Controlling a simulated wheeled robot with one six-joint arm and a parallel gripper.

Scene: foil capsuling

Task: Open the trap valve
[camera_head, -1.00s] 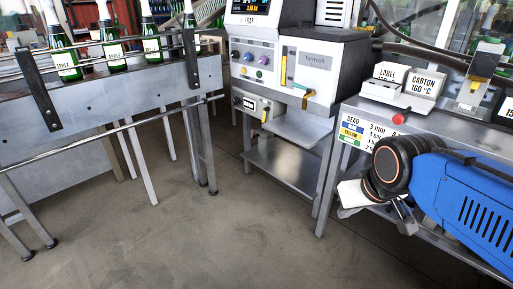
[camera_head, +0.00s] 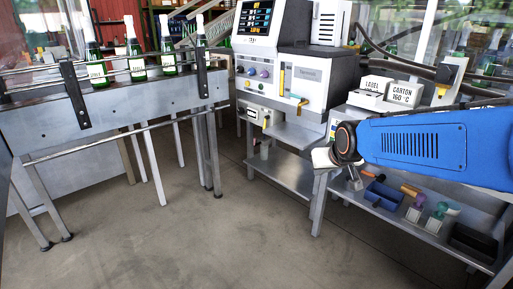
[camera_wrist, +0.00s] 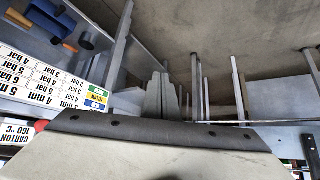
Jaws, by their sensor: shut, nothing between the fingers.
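The foil machine (camera_head: 287,70) stands in the middle of the head view. On its front are a long yellow-topped lever (camera_head: 281,82) and a smaller yellow handle (camera_head: 265,122) on the lower box. I cannot read which one is marked as the trap valve. My gripper is at the end of the blue arm, right of the machine's lower shelf; in the head view it is partly hidden by the wrist. In the wrist view my gripper (camera_wrist: 162,92) shows its grey fingers together and empty, apart from either handle.
A conveyor (camera_head: 130,100) with green bottles stands at the left. A bench (camera_head: 400,215) at the right carries a label box (camera_head: 372,100) above and small tools on its lower shelf. A settings chart (camera_wrist: 45,75) shows close in the wrist view. The middle floor is clear.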

